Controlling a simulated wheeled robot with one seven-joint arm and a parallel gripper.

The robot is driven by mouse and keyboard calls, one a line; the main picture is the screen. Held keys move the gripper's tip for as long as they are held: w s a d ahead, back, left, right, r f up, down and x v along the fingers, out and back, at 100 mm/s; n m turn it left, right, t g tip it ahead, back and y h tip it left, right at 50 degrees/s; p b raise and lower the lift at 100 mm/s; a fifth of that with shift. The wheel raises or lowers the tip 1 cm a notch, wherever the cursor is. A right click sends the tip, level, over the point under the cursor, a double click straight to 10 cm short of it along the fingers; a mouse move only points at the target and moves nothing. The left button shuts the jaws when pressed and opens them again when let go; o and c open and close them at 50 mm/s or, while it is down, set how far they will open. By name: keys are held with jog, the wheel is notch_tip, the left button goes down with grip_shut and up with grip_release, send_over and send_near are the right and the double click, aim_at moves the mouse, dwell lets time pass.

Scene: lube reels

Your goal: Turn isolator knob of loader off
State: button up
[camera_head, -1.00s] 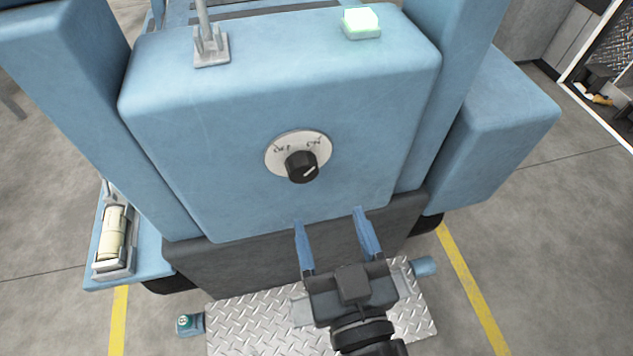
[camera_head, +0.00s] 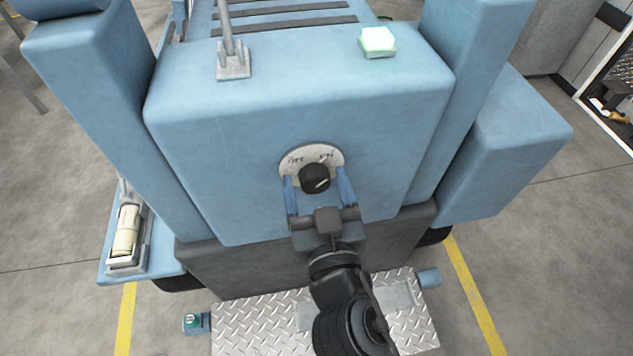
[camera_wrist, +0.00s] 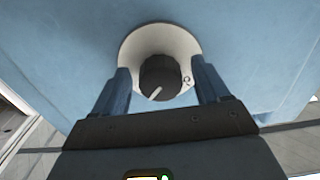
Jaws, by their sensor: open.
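The isolator knob (camera_head: 315,178) is a black round knob with a white pointer line, on a pale round plate (camera_head: 298,158) marked OFF at left and ON at right. It sits on the blue rear face of the loader (camera_head: 230,140). In the head view the pointer slants toward the upper right, the ON side. My gripper (camera_head: 318,190) is open, its two blue fingers on either side of the knob. The wrist view shows the knob (camera_wrist: 158,78) between the fingertips, with gaps on both sides; I cannot tell any contact. The knob's lower part is partly hidden in the head view.
A green-white lamp block (camera_head: 377,41) and a grey post bracket (camera_head: 232,62) stand on top of the housing. A diamond-plate step (camera_head: 255,328) lies below my arm. A cream cylinder (camera_head: 127,229) sits on the left ledge. Floor beside the yellow lines is clear.

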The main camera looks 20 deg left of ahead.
jog(key=shift+c, duration=0.3)
jog(key=c, duration=0.9)
